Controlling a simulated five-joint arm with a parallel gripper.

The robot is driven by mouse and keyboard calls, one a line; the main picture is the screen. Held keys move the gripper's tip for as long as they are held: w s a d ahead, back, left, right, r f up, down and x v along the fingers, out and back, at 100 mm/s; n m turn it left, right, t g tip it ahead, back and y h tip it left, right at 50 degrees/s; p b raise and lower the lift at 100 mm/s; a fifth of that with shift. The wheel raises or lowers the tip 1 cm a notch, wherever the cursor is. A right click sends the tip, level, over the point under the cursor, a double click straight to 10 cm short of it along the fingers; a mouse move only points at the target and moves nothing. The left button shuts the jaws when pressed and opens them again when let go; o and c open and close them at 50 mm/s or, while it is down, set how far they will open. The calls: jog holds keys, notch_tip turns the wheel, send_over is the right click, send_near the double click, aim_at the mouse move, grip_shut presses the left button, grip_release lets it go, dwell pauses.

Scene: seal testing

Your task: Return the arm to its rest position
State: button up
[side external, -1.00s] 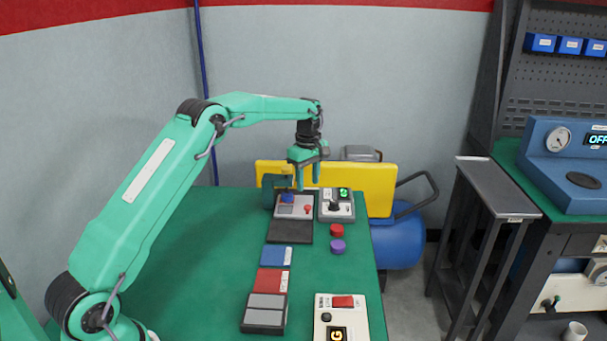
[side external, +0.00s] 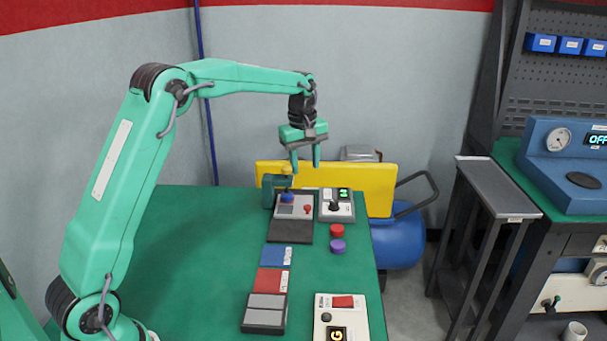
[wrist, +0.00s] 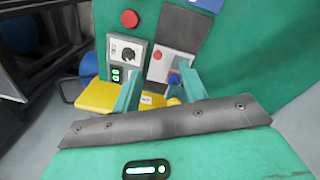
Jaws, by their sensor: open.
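My gripper (side external: 305,165) is open and empty, pointing down above the far end of the green table (side external: 190,250). Its two fingers are apart, with a clear gap below them to the devices. Under it stands a test fixture (side external: 292,207) with a blue part (side external: 287,197) and a small red button on its grey plate. In the wrist view the two green fingers (wrist: 158,92) reach toward the fixture, and the blue part (wrist: 173,79) shows near the right finger, not gripped.
A control box with a knob (side external: 337,206) stands beside the fixture. Red (side external: 337,230) and purple (side external: 338,246) caps, blue (side external: 275,257) and red (side external: 271,281) pads, a grey tray (side external: 264,313) and a switch box (side external: 340,315) lie nearer. A yellow panel (side external: 378,190) stands behind. The table's left side is clear.

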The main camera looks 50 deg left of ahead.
jog(key=s+d+r+m+t, duration=0.1)
jog(key=s+d+r+m, duration=0.35)
jog(key=s, duration=0.35)
jog(key=s+d+r+m+t, duration=0.1)
jog(key=s+d+r+m, duration=0.2)
jog(key=s+r, duration=0.3)
jog(key=s+d+f+m+t, duration=0.1)
jog(key=s+d+f+m, duration=0.1)
jog(key=s, duration=0.7)
jog(key=s+d+f+m+t, duration=0.1)
jog(key=s+f+m, duration=0.2)
jog(key=s, duration=0.6)
jog(key=shift+s+d+f+m, duration=0.3)
jog(key=shift+d+f+m, duration=0.1)
jog(key=shift+m, duration=0.65)
